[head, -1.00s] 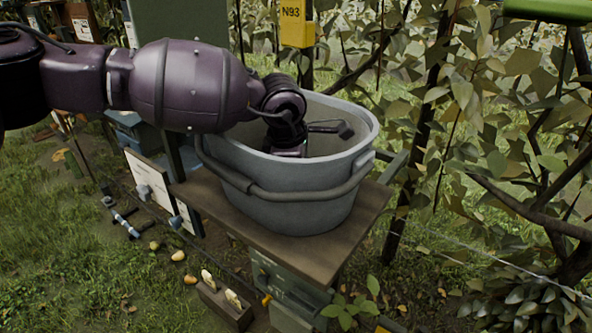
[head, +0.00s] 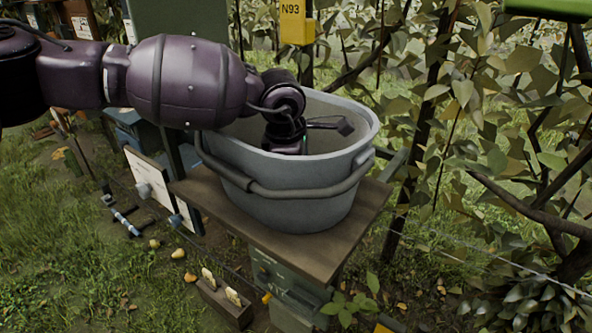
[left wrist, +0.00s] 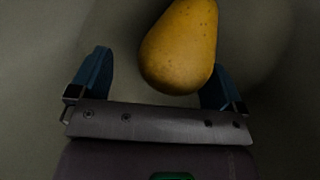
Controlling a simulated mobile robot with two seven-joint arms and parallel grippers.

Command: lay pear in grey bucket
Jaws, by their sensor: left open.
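The grey bucket (head: 300,205) stands upright on a wooden board, its handle hanging across the front. My left arm reaches over its rim, and the gripper is down inside, its fingers hidden by the bucket wall in the head view. In the left wrist view my left gripper (left wrist: 158,88) is open, its blue fingers spread apart. A yellow-orange pear (left wrist: 180,48) lies inside the bucket just ahead of the fingers, its lower end partly between them. I cannot tell whether the pear touches the right finger. My right gripper is not in view.
The wooden board (head: 205,200) bears the bucket, with little bare room around it. Leafy branches (head: 520,130) crowd the right side. A yellow N93 tag (head: 296,22) hangs behind the bucket. Several small fruits (head: 178,253) lie on the grass below left.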

